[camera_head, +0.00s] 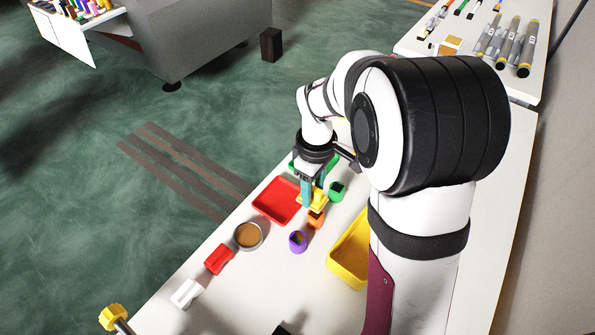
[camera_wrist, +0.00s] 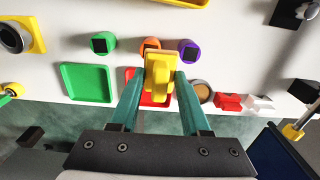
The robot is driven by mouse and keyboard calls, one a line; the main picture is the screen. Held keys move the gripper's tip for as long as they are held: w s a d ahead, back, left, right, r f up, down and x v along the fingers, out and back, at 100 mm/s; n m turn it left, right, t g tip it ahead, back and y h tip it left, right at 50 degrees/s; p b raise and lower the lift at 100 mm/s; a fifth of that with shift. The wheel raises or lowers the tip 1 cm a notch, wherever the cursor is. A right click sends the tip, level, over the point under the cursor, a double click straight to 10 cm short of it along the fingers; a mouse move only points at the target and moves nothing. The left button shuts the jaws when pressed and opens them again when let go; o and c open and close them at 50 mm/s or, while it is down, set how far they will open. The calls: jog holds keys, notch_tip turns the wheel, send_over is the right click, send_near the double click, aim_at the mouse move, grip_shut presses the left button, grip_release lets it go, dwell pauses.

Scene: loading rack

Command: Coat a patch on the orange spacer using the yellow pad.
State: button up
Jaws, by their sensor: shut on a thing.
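My gripper (camera_head: 313,193) is shut on the yellow pad (camera_head: 311,206), holding it low over the table. In the wrist view the two teal fingers of my gripper (camera_wrist: 159,82) clasp the yellow pad (camera_wrist: 160,72) from both sides. The orange spacer (camera_head: 315,222) stands on the table close to the pad, partly hidden by it in the head view. I cannot tell whether pad and spacer touch.
A green spacer (camera_head: 337,191) and a purple spacer (camera_head: 298,241) flank the orange one. Nearby are a red tray (camera_head: 270,204), a green tray (camera_wrist: 86,82), a yellow bin (camera_head: 346,263) and a round brown-filled dish (camera_head: 248,236). Red (camera_head: 219,259) and white (camera_head: 185,293) blocks lie front left.

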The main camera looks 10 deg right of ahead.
send_over(313, 216)
jog(key=shift+s+a+f, duration=0.1)
jog(key=shift+f, duration=1.05)
jog(key=shift+s+a+f, duration=0.15)
jog(key=shift+f, duration=0.95)
jog(key=shift+s+a+f, duration=0.1)
jog(key=shift+f, duration=1.05)
jog(key=shift+w+d+f, duration=0.2)
jog(key=shift+f, duration=0.15)
jog(key=shift+w+d+f, duration=0.15)
jog(key=shift+f, duration=0.2)
grip_shut()
jog(key=shift+w+d, duration=1)
jog(key=shift+d, duration=0.15)
jog(key=shift+s+a, duration=1.25)
jog(key=shift+a, duration=0.2)
jog(key=shift+a+r, duration=0.1)
jog(key=shift+r, duration=0.05)
jog(key=shift+s+r, duration=0.1)
jog(key=shift+r, duration=3.95)
